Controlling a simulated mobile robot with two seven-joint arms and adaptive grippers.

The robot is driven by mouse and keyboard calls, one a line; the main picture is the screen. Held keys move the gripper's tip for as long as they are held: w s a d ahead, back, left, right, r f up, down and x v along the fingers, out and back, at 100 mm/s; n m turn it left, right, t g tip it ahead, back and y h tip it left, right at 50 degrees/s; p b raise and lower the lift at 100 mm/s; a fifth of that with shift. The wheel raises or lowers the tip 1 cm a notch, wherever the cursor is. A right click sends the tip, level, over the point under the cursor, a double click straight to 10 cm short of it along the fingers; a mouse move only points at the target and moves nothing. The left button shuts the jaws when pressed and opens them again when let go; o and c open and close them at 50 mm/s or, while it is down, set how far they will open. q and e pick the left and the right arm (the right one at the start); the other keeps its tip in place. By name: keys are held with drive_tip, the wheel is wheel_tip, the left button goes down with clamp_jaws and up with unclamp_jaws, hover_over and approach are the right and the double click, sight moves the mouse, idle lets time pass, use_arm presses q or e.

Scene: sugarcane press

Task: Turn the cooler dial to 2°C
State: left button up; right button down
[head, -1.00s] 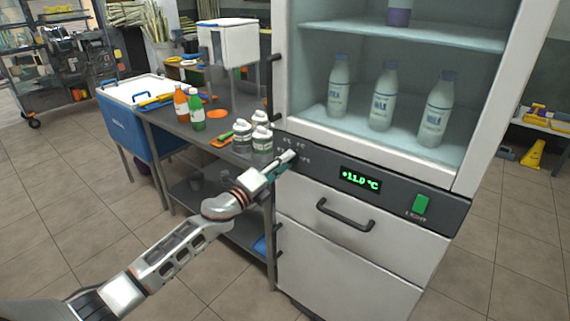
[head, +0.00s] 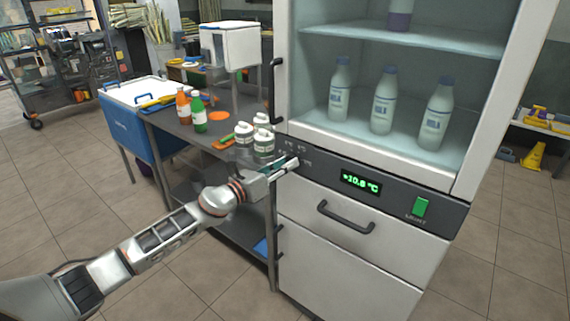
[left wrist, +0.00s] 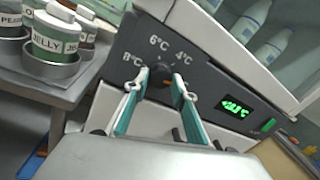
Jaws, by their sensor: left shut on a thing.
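The cooler (head: 340,215) has a dark control panel with a dial, seen as a dark round knob (left wrist: 160,77) in the left wrist view. Labels 8°C, 6°C and 4°C show around the knob; no 2°C label is readable. A small reddish mark sits near the knob's upper edge, roughly toward 6°C. My left gripper (head: 291,164) reaches the panel's left end. In the left wrist view its two fingers (left wrist: 158,84) are shut on the knob, one on each side. In the head view the gripper hides the knob. My right gripper is out of view.
The green-lit display (head: 360,183) reads about +10.8 °C. A green light switch (head: 420,206) and a drawer handle (head: 345,217) are nearby. Lidded jars (head: 263,146) stand on the table close behind my left gripper. Bottles (head: 383,103) stand inside the cooler.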

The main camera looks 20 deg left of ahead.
use_arm(q)
drive_tip(key=shift+m, duration=1)
drive_tip(key=shift+f, duration=0.1)
drive_tip(key=o, duration=1.1)
drive_tip(key=v, duration=1.2)
drive_tip(key=shift+a, duration=0.1)
